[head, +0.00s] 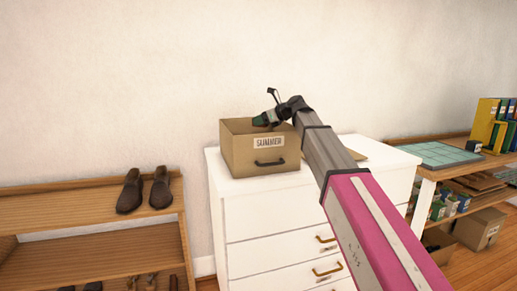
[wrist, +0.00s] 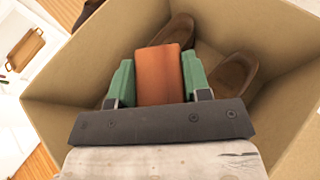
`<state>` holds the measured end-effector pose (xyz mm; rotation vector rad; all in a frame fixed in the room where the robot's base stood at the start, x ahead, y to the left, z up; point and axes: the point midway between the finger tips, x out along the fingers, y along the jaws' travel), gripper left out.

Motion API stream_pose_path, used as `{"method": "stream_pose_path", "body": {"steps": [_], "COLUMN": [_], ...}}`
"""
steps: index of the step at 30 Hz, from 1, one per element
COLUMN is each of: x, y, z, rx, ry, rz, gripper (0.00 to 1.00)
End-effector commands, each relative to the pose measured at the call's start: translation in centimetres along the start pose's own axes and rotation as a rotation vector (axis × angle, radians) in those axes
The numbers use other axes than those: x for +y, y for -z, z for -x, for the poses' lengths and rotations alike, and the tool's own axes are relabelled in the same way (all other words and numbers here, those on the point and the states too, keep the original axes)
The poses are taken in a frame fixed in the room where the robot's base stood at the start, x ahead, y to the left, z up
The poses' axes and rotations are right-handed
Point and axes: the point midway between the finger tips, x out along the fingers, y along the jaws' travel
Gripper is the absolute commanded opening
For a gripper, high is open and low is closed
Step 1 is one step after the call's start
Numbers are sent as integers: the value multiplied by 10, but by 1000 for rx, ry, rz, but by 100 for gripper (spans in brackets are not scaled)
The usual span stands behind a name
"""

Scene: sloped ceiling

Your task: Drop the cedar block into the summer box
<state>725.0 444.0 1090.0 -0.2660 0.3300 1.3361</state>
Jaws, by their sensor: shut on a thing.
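The summer box (head: 241,155) is an open tan box with a "SUMMER" label and a dark handle. It stands on top of the white dresser. My gripper (head: 265,119) is over the box's opening at its right part. In the wrist view, my gripper (wrist: 158,80) is shut on the reddish-brown cedar block (wrist: 159,72), with a green finger on each side. The block is above the inside of the box (wrist: 75,88). Brown shoes (wrist: 228,75) lie in the box below. In the head view I cannot make out the block clearly.
The white dresser (head: 270,215) has drawers with brass handles. A wooden rack (head: 90,215) with brown shoes (head: 145,190) stands at the left. A workbench (head: 425,170) with a green cutting mat (head: 440,155) and yellow and blue folders stands at the right.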

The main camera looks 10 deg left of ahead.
Motion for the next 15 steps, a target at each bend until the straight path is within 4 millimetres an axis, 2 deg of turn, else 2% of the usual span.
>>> {"method": "stream_pose_path", "body": {"steps": [6, 7, 9, 15], "x": [0, 0, 0, 0], "y": [0, 0, 0, 0], "z": [0, 0, 0, 0], "rx": [0, 0, 0, 0], "ry": [0, 0, 0, 0], "rz": [0, 0, 0, 0], "gripper": [21, 54, 74, 74]}}
